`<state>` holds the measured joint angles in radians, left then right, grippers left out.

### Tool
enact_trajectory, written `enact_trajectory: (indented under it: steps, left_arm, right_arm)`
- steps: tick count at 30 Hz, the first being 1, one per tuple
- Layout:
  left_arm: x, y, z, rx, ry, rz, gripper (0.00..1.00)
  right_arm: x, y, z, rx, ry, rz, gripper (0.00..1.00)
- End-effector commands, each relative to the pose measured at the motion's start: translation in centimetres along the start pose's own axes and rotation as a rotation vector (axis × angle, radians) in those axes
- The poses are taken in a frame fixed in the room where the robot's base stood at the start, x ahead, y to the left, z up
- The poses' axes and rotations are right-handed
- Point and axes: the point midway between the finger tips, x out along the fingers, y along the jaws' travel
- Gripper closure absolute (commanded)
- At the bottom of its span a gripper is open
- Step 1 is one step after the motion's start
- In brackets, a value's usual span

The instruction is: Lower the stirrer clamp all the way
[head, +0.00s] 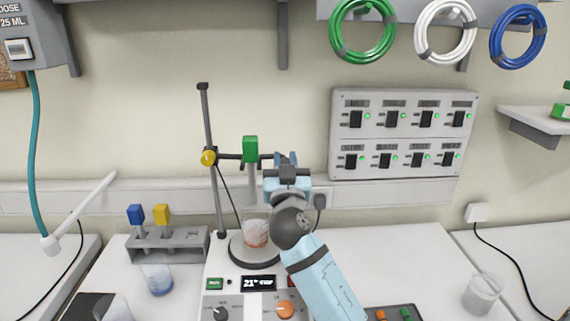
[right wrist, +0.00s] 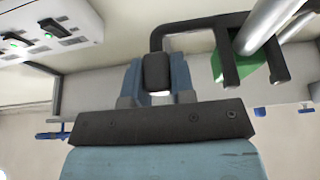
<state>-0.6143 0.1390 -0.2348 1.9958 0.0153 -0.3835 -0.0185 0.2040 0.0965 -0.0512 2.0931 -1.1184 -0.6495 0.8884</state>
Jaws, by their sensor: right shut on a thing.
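The stirrer clamp (head: 230,156) is a dark horizontal arm on an upright rod (head: 209,120), with a yellow knob (head: 208,157) at the rod. It carries a green-topped stirrer (head: 250,149) above a beaker (head: 256,233) on the round plate. My right gripper (head: 287,164) is at the clamp's right end, shut on its handle. In the right wrist view the blue fingers (right wrist: 157,78) close around the dark end of the clamp handle (right wrist: 185,28). The gripper hides this end in the head view. My left gripper is not in view.
A control box with a display (head: 258,283) stands below the plate. A grey rack (head: 167,246) with blue and yellow-topped items and a beaker (head: 158,280) are at left. Another beaker (head: 482,294) stands at right. A switch panel (head: 403,134) is on the wall behind.

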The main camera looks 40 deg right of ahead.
Motion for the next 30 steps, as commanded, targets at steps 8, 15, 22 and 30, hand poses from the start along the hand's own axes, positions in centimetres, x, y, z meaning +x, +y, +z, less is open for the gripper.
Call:
enact_trajectory:
  steps: [8, 15, 22, 30]
  left_arm:
    - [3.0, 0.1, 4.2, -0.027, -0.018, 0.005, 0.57]
    - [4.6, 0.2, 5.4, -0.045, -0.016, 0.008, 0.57]
    - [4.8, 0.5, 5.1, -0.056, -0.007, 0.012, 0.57]
    - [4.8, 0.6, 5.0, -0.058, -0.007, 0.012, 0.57]
  right_arm:
    - [-2.0, 0.0, 4.9, 0.002, -0.001, 0.000, 1.00]
    - [-3.3, 0.0, 7.9, 0.003, -0.001, 0.000, 1.00]
    - [-3.6, 0.0, 8.7, 0.000, -0.001, 0.000, 1.00]
    - [-3.7, -0.1, 8.9, -0.001, -0.007, 0.000, 1.00]
